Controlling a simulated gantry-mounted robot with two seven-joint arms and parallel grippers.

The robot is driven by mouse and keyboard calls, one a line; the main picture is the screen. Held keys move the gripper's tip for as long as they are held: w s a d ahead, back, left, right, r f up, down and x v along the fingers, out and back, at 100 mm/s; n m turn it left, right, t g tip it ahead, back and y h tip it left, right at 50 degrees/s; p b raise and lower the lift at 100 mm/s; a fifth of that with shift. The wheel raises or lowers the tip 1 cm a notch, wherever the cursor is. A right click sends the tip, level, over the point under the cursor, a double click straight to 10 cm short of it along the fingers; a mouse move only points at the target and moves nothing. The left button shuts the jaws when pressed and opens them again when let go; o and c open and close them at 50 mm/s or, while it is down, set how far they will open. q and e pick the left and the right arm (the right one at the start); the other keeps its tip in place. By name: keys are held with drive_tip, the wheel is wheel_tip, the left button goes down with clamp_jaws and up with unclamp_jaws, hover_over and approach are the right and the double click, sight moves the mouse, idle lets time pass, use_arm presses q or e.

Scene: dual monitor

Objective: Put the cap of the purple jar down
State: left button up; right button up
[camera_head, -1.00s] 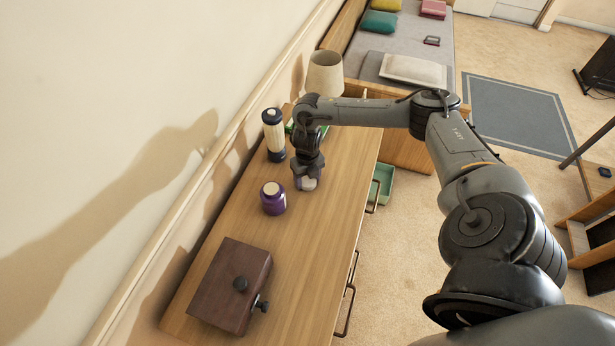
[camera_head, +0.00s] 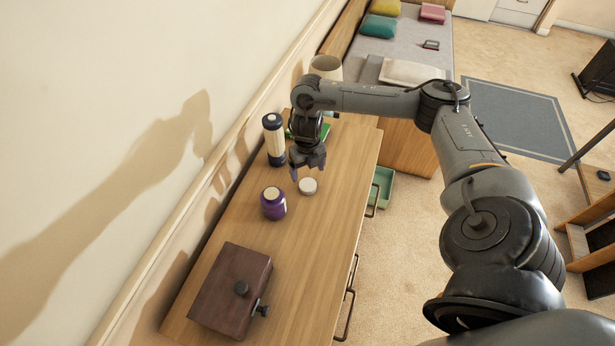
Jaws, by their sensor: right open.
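The purple jar (camera_head: 273,204) stands upright on the wooden cabinet top, with a pale disc showing at its top. A round pale cap (camera_head: 308,186) lies on the cabinet top to the right of and behind the jar. My right gripper (camera_head: 308,172) is open and empty, just above and behind the cap. The fingers appear apart from the cap. My left gripper is not in view.
A dark brown box (camera_head: 230,288) sits at the front. The cabinet top (camera_head: 318,235) right of the jar is clear. A green drawer (camera_head: 382,188) sticks out at the right.

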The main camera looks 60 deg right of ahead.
wheel_tip(320, 180, up, 6)
drive_tip(key=p, duration=0.3)
drive_tip(key=shift+f, duration=0.2)
